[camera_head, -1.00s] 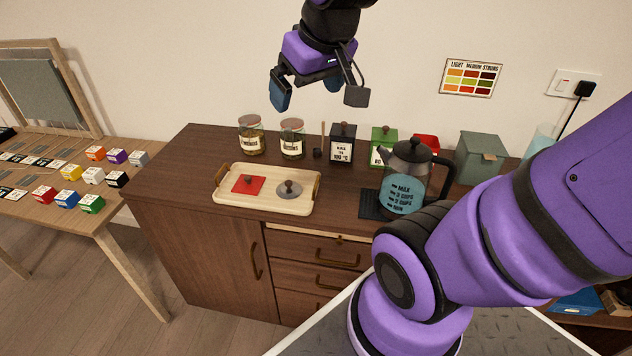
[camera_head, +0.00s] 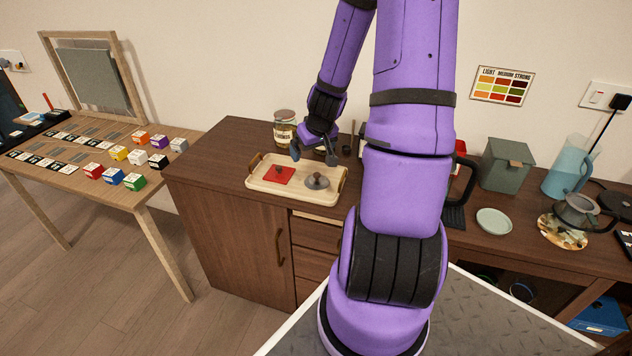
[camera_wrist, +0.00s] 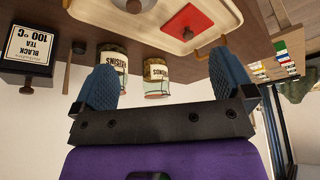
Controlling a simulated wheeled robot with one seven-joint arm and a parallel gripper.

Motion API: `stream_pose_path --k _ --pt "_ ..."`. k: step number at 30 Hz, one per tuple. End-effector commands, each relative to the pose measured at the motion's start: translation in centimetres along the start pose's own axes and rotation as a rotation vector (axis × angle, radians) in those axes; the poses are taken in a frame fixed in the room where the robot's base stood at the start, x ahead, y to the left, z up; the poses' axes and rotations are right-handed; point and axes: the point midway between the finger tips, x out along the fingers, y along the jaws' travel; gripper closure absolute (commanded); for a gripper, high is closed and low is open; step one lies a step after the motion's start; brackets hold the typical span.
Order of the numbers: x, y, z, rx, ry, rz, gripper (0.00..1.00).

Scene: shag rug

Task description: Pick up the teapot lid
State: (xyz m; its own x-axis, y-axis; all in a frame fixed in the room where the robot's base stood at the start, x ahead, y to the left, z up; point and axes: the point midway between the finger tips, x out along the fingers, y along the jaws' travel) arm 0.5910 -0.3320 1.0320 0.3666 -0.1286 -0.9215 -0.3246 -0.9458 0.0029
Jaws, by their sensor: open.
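The round grey lid with a dark knob (camera_head: 317,182), which looks like the teapot lid, lies on the right half of a pale wooden tray (camera_head: 262,187). A red square lid with a knob (camera_head: 279,174) lies left of it. My gripper (camera_head: 313,156) is open and empty, above and slightly behind the round lid, apart from it. In the wrist view my fingers (camera_wrist: 163,88) are spread wide. The red lid (camera_wrist: 186,22) shows at the top there, and the round lid (camera_wrist: 128,4) is partly cut off by the top edge.
A labelled jar (camera_head: 285,130) stands behind the tray; two jars show in the wrist view, beside a black tea box (camera_wrist: 27,50). My arm hides much of the counter's middle. At right are a green-grey box (camera_head: 506,165), a saucer (camera_head: 494,221) and a glass pot (camera_head: 578,211).

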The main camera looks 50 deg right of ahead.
Motion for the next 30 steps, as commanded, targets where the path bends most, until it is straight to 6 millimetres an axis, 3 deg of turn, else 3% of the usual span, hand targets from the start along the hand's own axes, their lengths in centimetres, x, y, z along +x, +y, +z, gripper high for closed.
stream_pose_path --k 3,7,21,30 --pt "1.9 1.9 1.2 0.039 -0.007 0.01 0.0" --pt "2.9 2.9 1.8 0.057 -0.007 0.019 0.0" --pt "7.6 3.2 1.9 0.06 -0.008 0.02 0.0" --pt "8.9 3.2 1.9 0.059 -0.007 0.021 0.0"
